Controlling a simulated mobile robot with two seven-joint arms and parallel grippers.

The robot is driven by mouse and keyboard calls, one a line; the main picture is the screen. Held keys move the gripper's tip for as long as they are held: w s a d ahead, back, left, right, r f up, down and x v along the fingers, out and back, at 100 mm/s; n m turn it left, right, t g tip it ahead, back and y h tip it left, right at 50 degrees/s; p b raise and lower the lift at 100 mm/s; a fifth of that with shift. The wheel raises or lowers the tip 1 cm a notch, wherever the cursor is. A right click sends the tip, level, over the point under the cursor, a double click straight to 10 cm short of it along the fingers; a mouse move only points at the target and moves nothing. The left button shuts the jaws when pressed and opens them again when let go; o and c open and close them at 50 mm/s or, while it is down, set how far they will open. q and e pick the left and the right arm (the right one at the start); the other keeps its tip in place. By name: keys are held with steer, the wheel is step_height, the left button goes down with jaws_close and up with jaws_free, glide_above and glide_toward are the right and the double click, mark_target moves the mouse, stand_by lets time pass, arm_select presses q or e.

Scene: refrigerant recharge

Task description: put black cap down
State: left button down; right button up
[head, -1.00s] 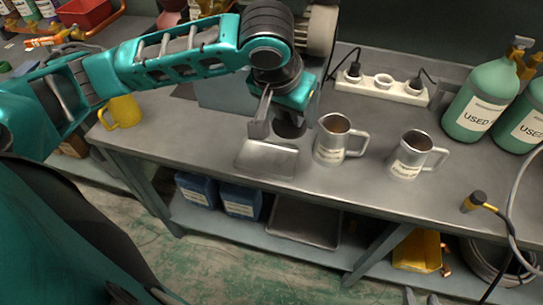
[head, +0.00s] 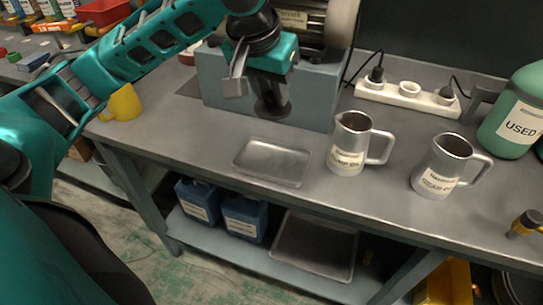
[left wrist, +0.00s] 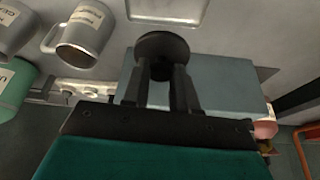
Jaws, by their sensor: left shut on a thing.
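My left gripper (head: 270,98) is above the bench, behind the shallow metal tray (head: 254,172) in the picture. It is shut on the round black cap (left wrist: 160,45), whose disc shows at the fingertips in the left wrist view (left wrist: 163,75). In the head view the cap (head: 272,110) is dark against the grey machine base and partly blends with the fingers. The cap is apart from the tray, which lies empty on the bench near its front edge. In the left wrist view the tray's edge (left wrist: 168,17) shows beyond the cap. My right gripper is out of view.
Two metal jugs (head: 349,145) (head: 440,167) stand right of the tray. A grey machine base (head: 312,100) stands behind the gripper. A power strip (head: 408,95), green bottle (head: 518,115) and yellow mug (head: 122,103) are also on the bench. Bare bench surrounds the tray.

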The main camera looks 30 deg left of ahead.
mark_target(269, 114)
arm_select(q)
step_height(269, 114, down, 7)
steer(key=shift+r+b, duration=0.15)
steer(key=shift+b, duration=0.75)
step_height(269, 114, down, 7)
steer(key=shift+r+b, duration=0.1)
steer(key=shift+b, duration=1.1)
steer(key=c, duration=0.9)
jaws_free()
